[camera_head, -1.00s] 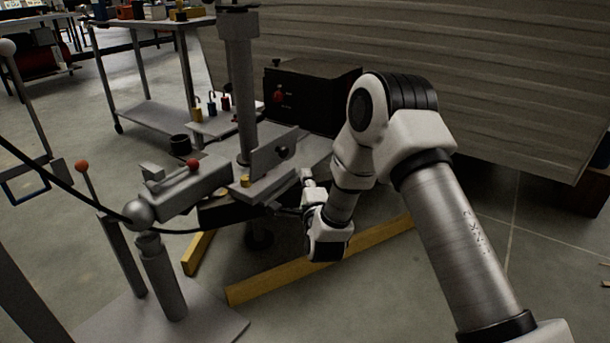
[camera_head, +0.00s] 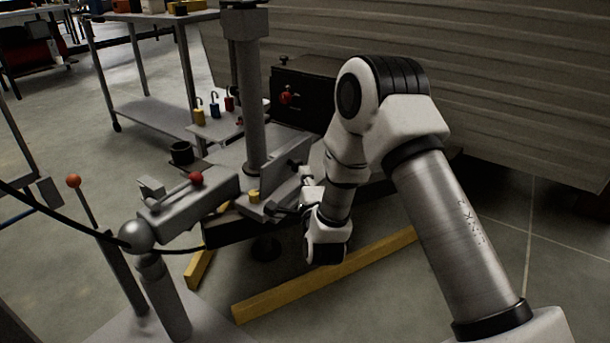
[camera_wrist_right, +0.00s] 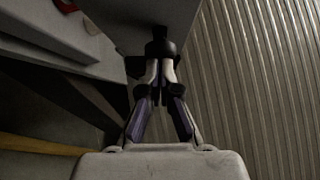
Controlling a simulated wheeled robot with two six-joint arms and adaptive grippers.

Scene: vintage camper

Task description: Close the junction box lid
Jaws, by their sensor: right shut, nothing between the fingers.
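A grey plate with a black knob, which looks like the junction box lid (camera_head: 285,162), stands tilted up by the grey column in the head view. In the right wrist view, a grey plate (camera_wrist_right: 138,18) with a black knob (camera_wrist_right: 160,46) is just beyond my fingers. My right gripper (camera_head: 284,208) is low in front of the lid, partly hidden by its own wrist. In the right wrist view my right gripper (camera_wrist_right: 157,82) is shut and empty, its tips close under the knob; I cannot tell whether they touch. My left gripper is out of view.
A grey block with a red-knobbed lever (camera_head: 190,195) is left of the lid. A grey column (camera_head: 252,95) rises behind it. A black box (camera_head: 302,100) stands further back. Yellow floor beams (camera_head: 325,275) lie below, and a ribbed wall (camera_head: 500,90) closes the right.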

